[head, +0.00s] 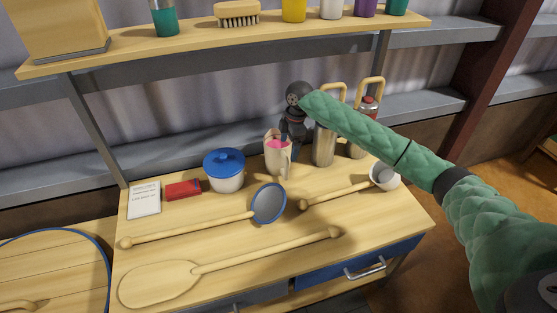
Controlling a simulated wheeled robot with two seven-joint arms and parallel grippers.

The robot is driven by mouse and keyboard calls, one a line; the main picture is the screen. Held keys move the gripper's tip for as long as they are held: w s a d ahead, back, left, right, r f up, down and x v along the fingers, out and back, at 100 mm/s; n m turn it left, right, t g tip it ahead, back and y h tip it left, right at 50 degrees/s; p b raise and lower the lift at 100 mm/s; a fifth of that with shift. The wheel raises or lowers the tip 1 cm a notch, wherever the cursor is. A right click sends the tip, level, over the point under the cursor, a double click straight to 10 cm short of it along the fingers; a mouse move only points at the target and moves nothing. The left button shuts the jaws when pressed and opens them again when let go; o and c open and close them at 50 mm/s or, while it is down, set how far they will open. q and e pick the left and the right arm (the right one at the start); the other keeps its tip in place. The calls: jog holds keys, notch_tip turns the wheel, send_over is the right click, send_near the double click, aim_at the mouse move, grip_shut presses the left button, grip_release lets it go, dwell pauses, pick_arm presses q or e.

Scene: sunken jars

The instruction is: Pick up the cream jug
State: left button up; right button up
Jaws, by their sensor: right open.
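The cream jug (272,158) stands upright toward the back middle of the wooden table, with something pink showing at its mouth. Its handle is on the right side, toward the viewer. My right gripper (290,150) is dark and points down from the end of the green padded arm. It is at the right, back side of the jug, close to its rim. It is open; its fingertips are partly hidden by the jug, and I cannot tell whether they touch it. My left gripper is not in view.
Right of the jug stand metal canisters (323,148) with wooden handles. Left are a blue-lidded pot (226,181), red box (183,189) and white card (144,200). In front lie a round-headed tool (268,204), a white-cupped ladle (384,177) and a wooden paddle (160,284). A shelf (200,40) overhangs behind.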

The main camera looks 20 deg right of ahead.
aim_at(285, 154)
jog(key=shift+w+f, duration=0.1)
jog(key=shift+f, duration=0.35)
jog(key=shift+a+f+p, duration=0.15)
jog(key=shift+f+p, duration=0.15)
jog(key=shift+f, duration=0.45)
jog(key=f, duration=0.2)
jog(key=a+f+p, duration=0.1)
jog(key=f, duration=0.1)
jog(key=shift+a+f, duration=0.15)
jog(key=shift+f, duration=0.45)
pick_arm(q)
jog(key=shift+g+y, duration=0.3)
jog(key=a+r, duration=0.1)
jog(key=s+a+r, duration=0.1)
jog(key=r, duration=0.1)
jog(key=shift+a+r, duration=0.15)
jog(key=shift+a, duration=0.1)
pick_arm(e)
jog(key=shift+r, duration=0.1)
jog(key=c, duration=1.9)
jog(key=shift+r, duration=0.25)
